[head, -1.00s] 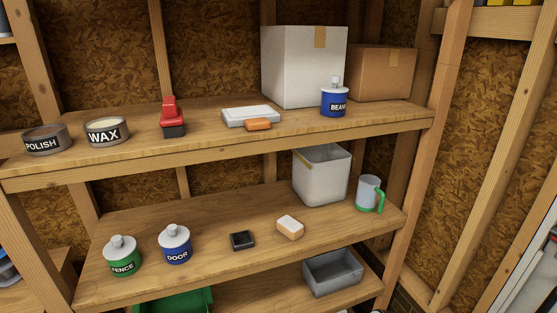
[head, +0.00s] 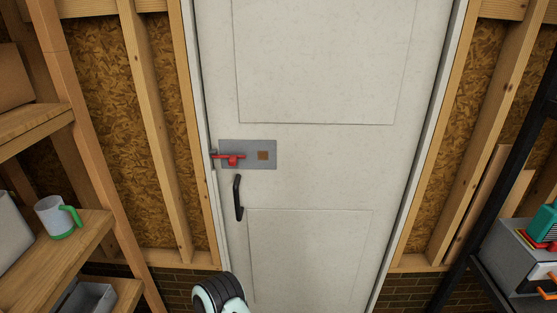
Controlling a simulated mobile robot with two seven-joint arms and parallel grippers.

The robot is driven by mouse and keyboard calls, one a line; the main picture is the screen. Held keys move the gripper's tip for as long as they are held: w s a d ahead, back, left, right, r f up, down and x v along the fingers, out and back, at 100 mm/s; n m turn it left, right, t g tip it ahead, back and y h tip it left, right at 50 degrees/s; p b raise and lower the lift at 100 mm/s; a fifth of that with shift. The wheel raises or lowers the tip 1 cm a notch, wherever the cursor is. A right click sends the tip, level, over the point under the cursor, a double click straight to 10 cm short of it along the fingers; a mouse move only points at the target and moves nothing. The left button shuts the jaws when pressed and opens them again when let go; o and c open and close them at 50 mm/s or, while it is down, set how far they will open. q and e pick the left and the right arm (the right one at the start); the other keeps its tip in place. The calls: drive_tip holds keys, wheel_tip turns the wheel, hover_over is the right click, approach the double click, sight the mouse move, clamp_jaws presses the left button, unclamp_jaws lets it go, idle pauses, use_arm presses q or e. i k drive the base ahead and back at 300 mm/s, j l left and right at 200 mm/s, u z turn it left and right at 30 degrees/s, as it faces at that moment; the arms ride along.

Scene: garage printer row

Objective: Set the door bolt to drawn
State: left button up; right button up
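The door bolt (head: 232,159) is a red bar with a red knob on a grey plate (head: 249,154), mounted at the left edge of the white door (head: 320,165). The bar lies level, and its left end reaches the door's left edge by the frame. A black pull handle (head: 238,198) is below the plate. Neither gripper is in view; a rounded black and white part of my own body shows at the bottom edge.
Wooden shelves stand at the left, with a grey mug with a green handle (head: 57,217) and a grey bin (head: 87,297). A dark metal rack with a grey machine (head: 518,258) stands at the right. The space before the door looks clear.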

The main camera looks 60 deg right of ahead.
sight(232, 159)
drive_tip(key=z, duration=1.85)
